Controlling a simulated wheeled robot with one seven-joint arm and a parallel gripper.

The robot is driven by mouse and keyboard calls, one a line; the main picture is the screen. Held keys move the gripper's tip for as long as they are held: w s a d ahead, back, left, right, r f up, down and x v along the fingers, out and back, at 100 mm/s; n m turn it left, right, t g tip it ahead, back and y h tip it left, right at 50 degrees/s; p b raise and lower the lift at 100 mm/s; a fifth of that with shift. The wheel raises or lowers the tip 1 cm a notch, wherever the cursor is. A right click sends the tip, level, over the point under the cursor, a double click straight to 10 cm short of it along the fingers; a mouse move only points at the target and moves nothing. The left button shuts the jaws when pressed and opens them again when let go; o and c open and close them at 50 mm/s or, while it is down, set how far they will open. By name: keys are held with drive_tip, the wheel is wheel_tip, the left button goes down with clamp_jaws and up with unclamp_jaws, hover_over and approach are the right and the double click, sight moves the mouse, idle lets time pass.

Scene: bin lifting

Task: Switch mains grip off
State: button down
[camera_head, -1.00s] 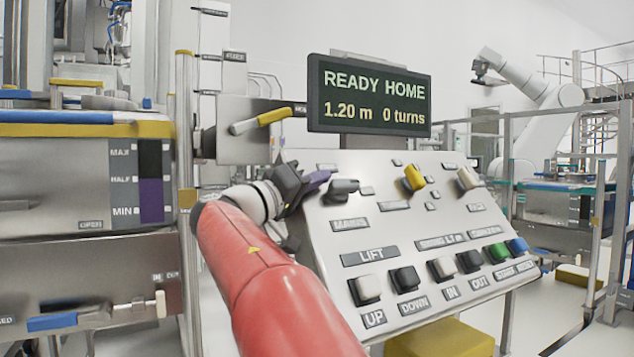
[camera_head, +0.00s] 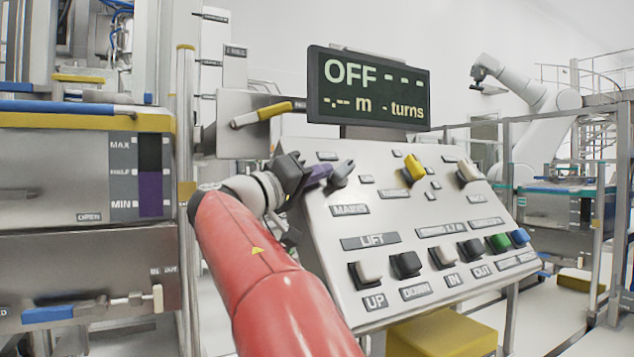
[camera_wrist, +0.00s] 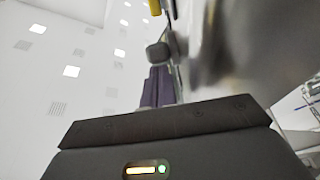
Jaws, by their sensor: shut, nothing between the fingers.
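The mains grip (camera_head: 343,173), a dark grey rotary handle, sits above the MAINS label (camera_head: 350,209) at the upper left of the sloped panel. It stands tilted, its upper end to the right. My gripper (camera_head: 325,173) is shut and empty, its purple fingertips right at the left side of the grip; I cannot tell whether they touch. In the wrist view the purple fingers (camera_wrist: 158,88) point at a dark rounded knob end (camera_wrist: 158,53). The display (camera_head: 368,92) reads "OFF - - -" and "-.-- m - turns".
A yellow-handled lever (camera_head: 274,111) is on a box at the left. A yellow block (camera_head: 440,337) lies beneath the panel.

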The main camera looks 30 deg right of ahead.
drive_tip(key=shift+s+d+f+b, duration=0.1)
drive_tip(key=shift+s+f+b, duration=0.2)
drive_tip(key=shift+f+b, duration=0.35)
drive_tip(key=shift+s+r+b, duration=0.1)
drive_tip(key=shift+s+b, duration=0.05)
drive_tip(key=shift+b, duration=0.45)
